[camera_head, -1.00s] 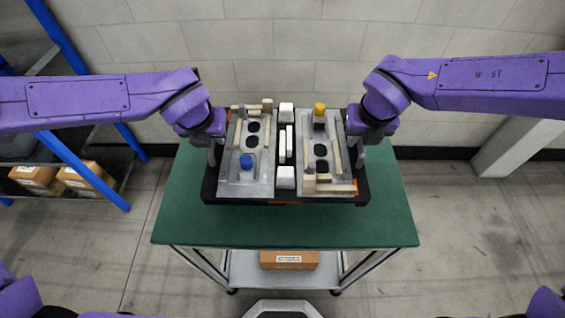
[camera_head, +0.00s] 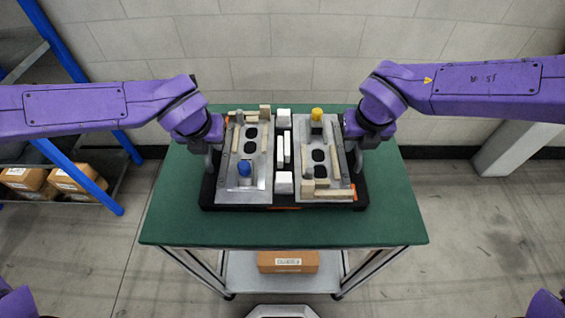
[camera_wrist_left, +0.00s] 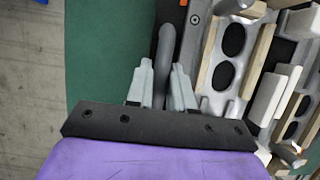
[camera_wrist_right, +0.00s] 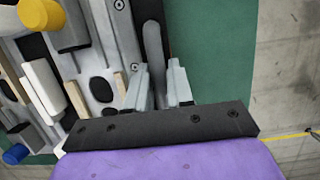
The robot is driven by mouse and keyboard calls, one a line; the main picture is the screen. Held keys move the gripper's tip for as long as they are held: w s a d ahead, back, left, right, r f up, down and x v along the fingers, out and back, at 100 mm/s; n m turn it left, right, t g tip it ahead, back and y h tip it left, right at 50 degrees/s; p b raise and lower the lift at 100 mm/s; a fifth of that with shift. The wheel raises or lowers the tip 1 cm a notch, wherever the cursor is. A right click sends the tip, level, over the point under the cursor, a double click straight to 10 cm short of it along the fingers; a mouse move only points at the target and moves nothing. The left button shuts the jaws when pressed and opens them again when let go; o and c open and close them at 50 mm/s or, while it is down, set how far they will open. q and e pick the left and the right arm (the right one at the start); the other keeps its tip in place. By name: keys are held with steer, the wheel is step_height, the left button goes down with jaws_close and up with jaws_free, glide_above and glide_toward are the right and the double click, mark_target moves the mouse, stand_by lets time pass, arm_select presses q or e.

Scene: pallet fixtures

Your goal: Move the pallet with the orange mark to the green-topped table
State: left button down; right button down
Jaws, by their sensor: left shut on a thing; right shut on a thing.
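The black pallet (camera_head: 284,206) with orange marks (camera_head: 345,205) carries two grey fixture plates with wooden strips, a blue knob and a yellow knob. It is over the green-topped table (camera_head: 290,230); whether it touches the top is hard to tell. My left gripper (camera_head: 214,164) is shut on the pallet's left handle, a grey bar in the left wrist view (camera_wrist_left: 163,60). My right gripper (camera_head: 352,155) is shut on the right handle, a grey bar in the right wrist view (camera_wrist_right: 154,60).
The table has a lower shelf with a cardboard box (camera_head: 288,261). A blue-framed rack (camera_head: 75,100) with boxes stands at the left. A pale wall is behind the table. Green top is bare in front of the pallet and on both sides.

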arm_select(q)
steer(key=c, duration=1)
jaws_free()
steer(key=shift+a, duration=0.15)
arm_select(e)
steer(key=c, duration=1)
jaws_free()
steer(key=shift+d, duration=0.15)
arm_select(q)
steer(key=shift+s+r, duration=0.1)
steer(key=shift+s, duration=0.1)
arm_select(e)
steer(key=shift+s+r, duration=0.1)
steer(key=shift+s, duration=0.1)
steer(key=shift+r, duration=0.2)
arm_select(q)
steer(key=v, duration=1.2)
arm_select(e)
steer(key=v, duration=1.1)
steer(key=shift+s+r, duration=0.2)
steer(key=shift+r, duration=0.1)
